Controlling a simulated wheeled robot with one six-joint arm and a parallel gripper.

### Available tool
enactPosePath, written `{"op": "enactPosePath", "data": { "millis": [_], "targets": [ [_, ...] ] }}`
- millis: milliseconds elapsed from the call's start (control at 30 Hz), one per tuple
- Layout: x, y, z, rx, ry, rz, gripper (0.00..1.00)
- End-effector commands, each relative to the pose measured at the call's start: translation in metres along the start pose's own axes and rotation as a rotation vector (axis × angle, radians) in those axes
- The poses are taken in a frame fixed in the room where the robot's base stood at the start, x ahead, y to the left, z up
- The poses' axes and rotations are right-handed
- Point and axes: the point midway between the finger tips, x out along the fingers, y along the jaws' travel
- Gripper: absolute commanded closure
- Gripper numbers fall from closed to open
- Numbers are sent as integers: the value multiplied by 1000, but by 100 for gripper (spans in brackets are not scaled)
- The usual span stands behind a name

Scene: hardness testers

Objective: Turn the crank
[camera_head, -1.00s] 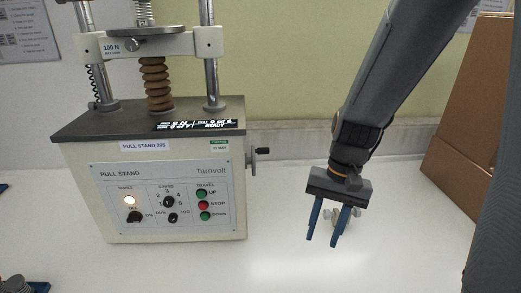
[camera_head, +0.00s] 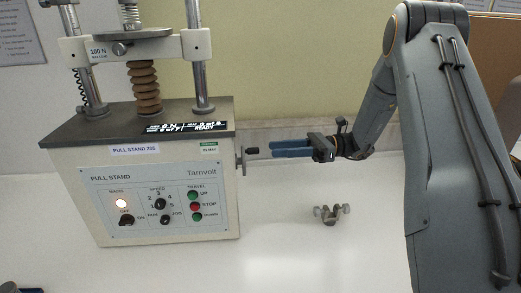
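The pull stand (camera_head: 165,195) is a cream machine with a dark top, standing on the white bench at left. Its crank (camera_head: 242,161) is on the right side wall, with a small dark handle (camera_head: 252,151) sticking out to the right. My gripper (camera_head: 274,149) points left, level with the handle and a short gap to its right. Its two blue fingers are seen nearly edge-on, one partly behind the other, apart and with nothing visible between them. The handle is not touched.
A small grey metal part (camera_head: 331,214) lies on the bench below and right of my gripper. A back wall runs behind. A brown panel (camera_head: 487,75) stands at far right. The bench in front of the crank is clear.

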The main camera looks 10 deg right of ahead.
Motion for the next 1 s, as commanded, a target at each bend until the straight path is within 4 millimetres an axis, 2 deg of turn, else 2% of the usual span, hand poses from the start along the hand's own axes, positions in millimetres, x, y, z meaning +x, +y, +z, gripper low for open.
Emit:
{"op": "enactPosePath", "data": {
  "millis": [200,400,767,967,1000],
  "targets": [
    [36,2,2,1,2,4,65],
    [58,2,1,0,3,3,65],
    [63,1,0,-1,3,1,65],
    [63,1,0,-1,3,1,97],
    [63,1,0,-1,4,1,100]
  ]
}}
